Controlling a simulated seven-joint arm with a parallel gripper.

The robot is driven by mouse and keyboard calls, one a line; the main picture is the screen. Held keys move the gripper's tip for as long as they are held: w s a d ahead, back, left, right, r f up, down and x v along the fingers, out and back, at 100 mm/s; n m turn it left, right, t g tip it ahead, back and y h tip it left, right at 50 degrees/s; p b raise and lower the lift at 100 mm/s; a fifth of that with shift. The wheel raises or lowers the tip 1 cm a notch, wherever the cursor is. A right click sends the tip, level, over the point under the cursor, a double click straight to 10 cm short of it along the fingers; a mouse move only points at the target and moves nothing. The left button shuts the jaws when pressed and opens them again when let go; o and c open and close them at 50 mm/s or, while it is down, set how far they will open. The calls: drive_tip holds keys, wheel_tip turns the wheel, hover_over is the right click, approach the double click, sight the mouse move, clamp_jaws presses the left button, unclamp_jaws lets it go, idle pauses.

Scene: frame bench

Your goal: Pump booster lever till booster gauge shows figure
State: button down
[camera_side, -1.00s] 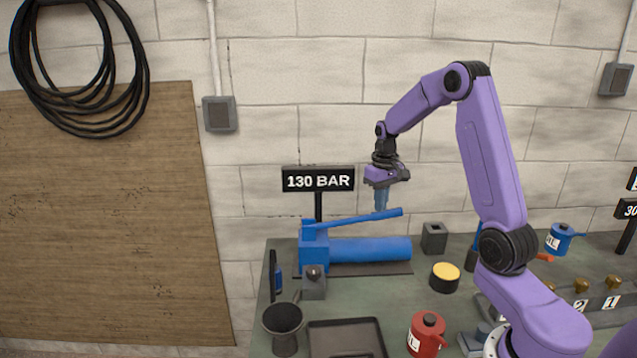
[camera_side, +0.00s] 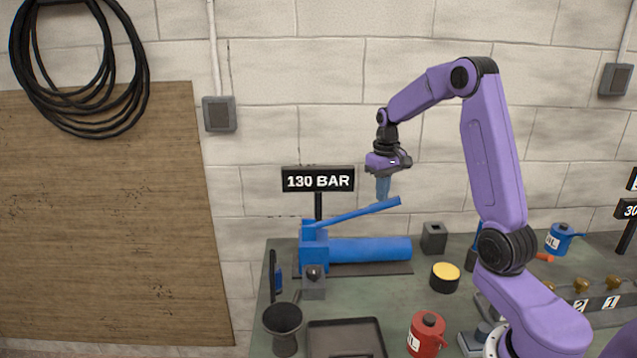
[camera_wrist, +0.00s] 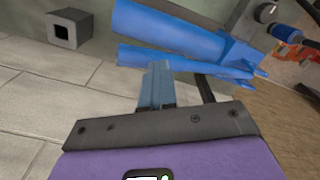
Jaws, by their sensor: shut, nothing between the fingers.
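The blue booster pump (camera_side: 370,250) lies on the bench, with its blue lever (camera_side: 345,214) sloping up to the right above the cylinder. My gripper (camera_side: 383,197) is shut and empty, with its fingertips at the lever's free end. In the wrist view the fingers (camera_wrist: 155,85) reach the lever (camera_wrist: 190,62), with the pump cylinder (camera_wrist: 165,28) beyond it; whether they touch cannot be told. A sign (camera_side: 318,181) behind the pump reads 130 BAR. A dark, thin round thing (camera_side: 273,271) left of the pump, likely the gauge, is edge-on, so its face cannot be read.
A grey square socket block (camera_side: 434,238) and a yellow-topped button (camera_side: 445,276) stand right of the pump. A red can (camera_side: 427,334), an empty-looking tray (camera_side: 345,340) and a dark funnel-shaped cup (camera_side: 283,325) are at the front. The wall is close behind.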

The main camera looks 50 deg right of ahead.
drive_tip(key=shift+f, duration=0.1)
drive_tip(key=shift+f, duration=3.35)
drive_tip(key=shift+r, duration=3.4)
drive_tip(key=shift+f, duration=0.1)
drive_tip(key=shift+d+r, duration=0.1)
drive_tip(key=shift+r, duration=2.55)
